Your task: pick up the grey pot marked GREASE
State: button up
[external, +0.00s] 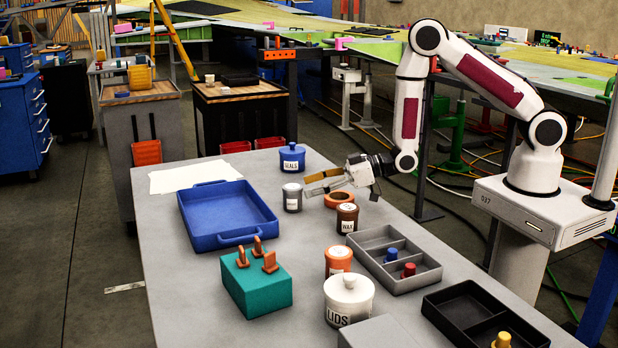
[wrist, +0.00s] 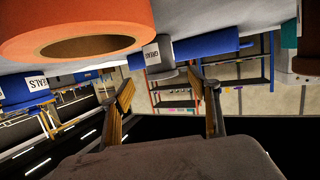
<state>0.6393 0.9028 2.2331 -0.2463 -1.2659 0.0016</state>
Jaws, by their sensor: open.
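Whether the fingertips overlap the pot in depth is hard to tell.
An orange ring (external: 339,200) lies close beside my gripper, large in the wrist view (wrist: 30,40). A blue SEALS pot (external: 290,160) stands behind the grey pot. A brown WAX pot (external: 347,218) stands nearer the front. A blue tray (external: 250,238) lies to the left.

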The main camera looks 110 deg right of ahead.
aim_at(293, 192)
jog(key=shift+w+d+f, duration=0.2)
jog(key=shift+w, duration=0.3)
jog(key=shift+w, duration=0.15)
jog(key=shift+x, duration=2.45)
jog(key=shift+a+f, duration=0.15)
jog(key=c, duration=1.3)
